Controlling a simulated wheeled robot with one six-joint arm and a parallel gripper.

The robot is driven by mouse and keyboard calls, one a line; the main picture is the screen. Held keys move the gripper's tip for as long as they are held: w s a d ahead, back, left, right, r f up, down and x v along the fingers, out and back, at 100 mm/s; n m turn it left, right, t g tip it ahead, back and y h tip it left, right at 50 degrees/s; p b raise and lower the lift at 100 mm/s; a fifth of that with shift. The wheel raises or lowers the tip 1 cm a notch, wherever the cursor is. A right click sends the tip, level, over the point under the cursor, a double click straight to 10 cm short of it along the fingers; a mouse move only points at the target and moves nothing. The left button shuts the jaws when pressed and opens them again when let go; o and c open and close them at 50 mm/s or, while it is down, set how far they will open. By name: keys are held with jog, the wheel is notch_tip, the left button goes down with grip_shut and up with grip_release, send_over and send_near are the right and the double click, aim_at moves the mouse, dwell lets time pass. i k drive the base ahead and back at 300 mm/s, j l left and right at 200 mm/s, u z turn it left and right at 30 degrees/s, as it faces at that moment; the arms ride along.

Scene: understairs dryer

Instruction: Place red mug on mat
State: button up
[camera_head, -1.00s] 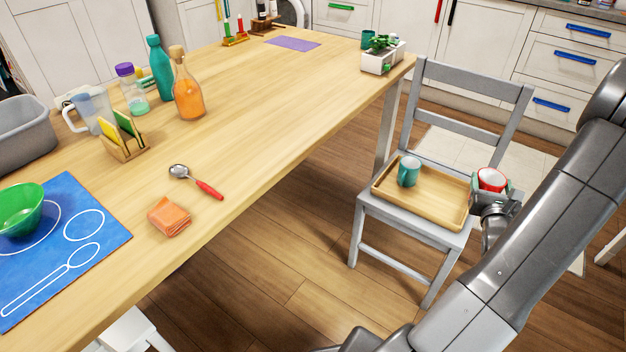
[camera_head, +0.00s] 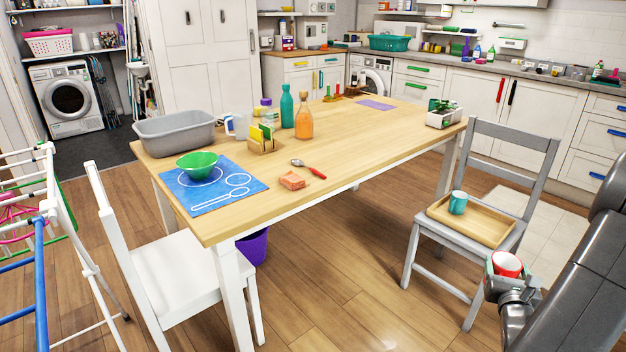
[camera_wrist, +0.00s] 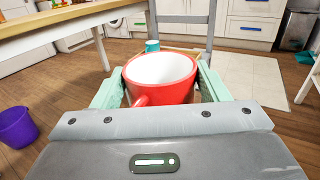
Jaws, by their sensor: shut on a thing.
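The red mug (camera_head: 507,265) has a white inside and is upright at the right of the head view. My gripper (camera_head: 503,273) is shut on it, clear of the chair. In the wrist view the red mug (camera_wrist: 160,85) sits between my gripper's pale green fingers (camera_wrist: 160,90), its handle toward the camera. A blue mat (camera_head: 207,205) with white outlines lies on the table's near left end, with a green bowl (camera_head: 197,165) on it. A smaller purple mat (camera_head: 376,105) lies bare near the table's far end.
A grey chair (camera_head: 512,152) holds a wooden tray (camera_head: 484,228) with a teal mug (camera_head: 458,203). On the wooden table (camera_head: 345,150) are an orange cloth (camera_head: 291,181), a spoon (camera_head: 310,168), bottles and a planter (camera_head: 443,117). A white chair (camera_head: 175,270) stands at the near left.

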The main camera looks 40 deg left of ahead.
aim_at(241, 181)
jog(key=u, duration=1.55)
